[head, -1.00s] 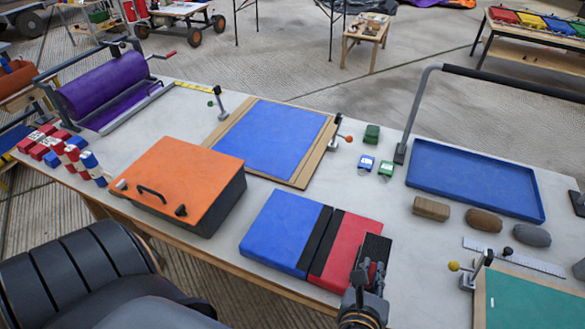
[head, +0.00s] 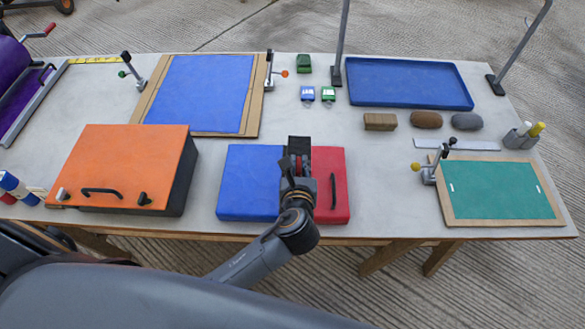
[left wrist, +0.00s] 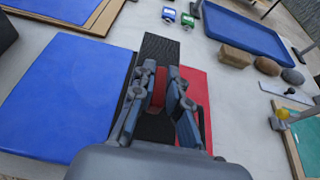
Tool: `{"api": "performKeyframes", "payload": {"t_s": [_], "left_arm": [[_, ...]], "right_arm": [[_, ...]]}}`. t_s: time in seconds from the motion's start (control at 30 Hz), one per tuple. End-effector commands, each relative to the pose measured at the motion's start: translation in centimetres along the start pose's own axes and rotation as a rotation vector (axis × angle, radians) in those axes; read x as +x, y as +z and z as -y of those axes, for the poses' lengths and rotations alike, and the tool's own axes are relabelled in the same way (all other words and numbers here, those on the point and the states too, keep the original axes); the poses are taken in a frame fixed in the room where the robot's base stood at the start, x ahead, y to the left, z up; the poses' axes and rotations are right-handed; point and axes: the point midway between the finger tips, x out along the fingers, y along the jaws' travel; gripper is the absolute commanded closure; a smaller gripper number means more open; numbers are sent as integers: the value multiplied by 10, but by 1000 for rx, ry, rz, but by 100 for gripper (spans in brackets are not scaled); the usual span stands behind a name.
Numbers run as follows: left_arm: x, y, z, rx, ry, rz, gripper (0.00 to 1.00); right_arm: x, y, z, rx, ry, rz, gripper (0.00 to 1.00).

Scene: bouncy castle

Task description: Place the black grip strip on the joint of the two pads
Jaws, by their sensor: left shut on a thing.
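The blue pad (head: 249,185) and the red pad (head: 333,172) lie side by side on the table, the blue one on the left. My left gripper (head: 298,166) is over their joint and shut on the black grip strip (head: 299,144). The strip's far end sticks out past the pads' far edge. In the left wrist view the strip (left wrist: 158,48) lies lengthwise along the joint, with a small red piece between the fingers (left wrist: 160,88). The gripper and arm hide most of the joint. I cannot tell whether the strip touches the pads. My right gripper is not in view.
An orange-topped box (head: 128,160) stands left of the pads. A clamped blue sheet on a board (head: 200,90) lies behind. A blue tray (head: 410,83), several blocks and stones, and a green board (head: 497,188) are to the right. Bare table surrounds the pads.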

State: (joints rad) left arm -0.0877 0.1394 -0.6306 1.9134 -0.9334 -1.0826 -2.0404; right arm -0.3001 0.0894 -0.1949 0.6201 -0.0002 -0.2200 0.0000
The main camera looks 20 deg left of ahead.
Motion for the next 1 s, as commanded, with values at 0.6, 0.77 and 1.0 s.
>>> {"api": "performKeyframes", "payload": {"t_s": [0.6, 0.77, 1.0], "left_arm": [[52, -51, -14, -1, 0, 0, 100], [53, -53, -14, -1, 0, 1, 100], [53, -55, -14, -1, 0, 1, 82]], "right_arm": [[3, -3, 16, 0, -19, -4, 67], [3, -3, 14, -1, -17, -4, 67], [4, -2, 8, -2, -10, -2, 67]]}}
